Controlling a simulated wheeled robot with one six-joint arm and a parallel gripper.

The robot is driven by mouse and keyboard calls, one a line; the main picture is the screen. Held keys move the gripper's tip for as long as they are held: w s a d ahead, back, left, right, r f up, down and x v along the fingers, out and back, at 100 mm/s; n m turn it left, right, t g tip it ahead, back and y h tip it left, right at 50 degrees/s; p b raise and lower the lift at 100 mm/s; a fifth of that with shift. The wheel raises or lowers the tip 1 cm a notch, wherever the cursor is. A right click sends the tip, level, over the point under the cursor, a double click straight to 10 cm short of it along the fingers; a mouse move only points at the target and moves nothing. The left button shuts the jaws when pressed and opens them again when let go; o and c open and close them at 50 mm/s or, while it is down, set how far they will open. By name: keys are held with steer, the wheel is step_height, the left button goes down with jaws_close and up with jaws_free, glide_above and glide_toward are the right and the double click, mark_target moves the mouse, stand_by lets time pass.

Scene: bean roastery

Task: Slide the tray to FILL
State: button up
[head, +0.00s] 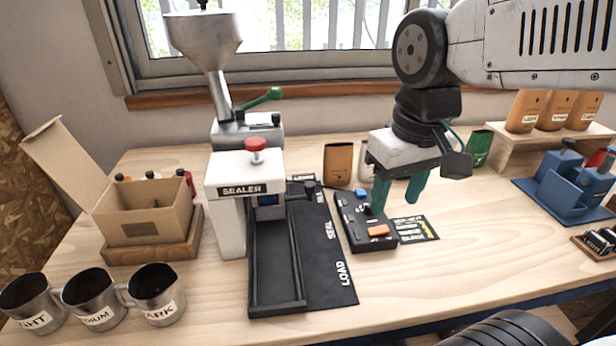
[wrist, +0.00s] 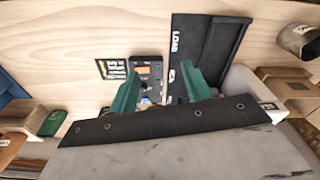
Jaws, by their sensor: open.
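A long black tray track (head: 276,285) with raised rims runs front to back on the bench; it also shows in the wrist view (wrist: 226,42). I cannot clearly tell a separate tray from the track. A dark round knob (head: 310,187) is at its back right, near the FILL marking. The black mat (head: 322,262) beside it reads LOAD at the front, SEAL in the middle and FILL at the back. My gripper (head: 398,203) is open and empty, its green fingers pointing down right of the mat, above a black control box (head: 362,216).
A white sealer (head: 230,205) with a red knob stands over the track's left side, below a steel hopper (head: 207,45). Steel cups (head: 155,293) and an open cardboard box (head: 150,215) stand left. Bags (head: 338,163) stand behind.

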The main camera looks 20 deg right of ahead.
steer(key=w+a+f+n, duration=0.1)
steer(key=w, duration=1.4)
steer(key=n+g, duration=0.1)
steer(key=n, duration=0.1)
glide_above(310, 184)
steer(key=f, duration=0.7)
steer(key=shift+s+d+f, duration=0.15)
steer(key=shift+s, duration=0.1)
steer(key=shift+w+f, duration=0.15)
steer(key=shift+f, duration=0.1)
step_height(310, 184, down, 8)
steer(key=shift+r, duration=0.2)
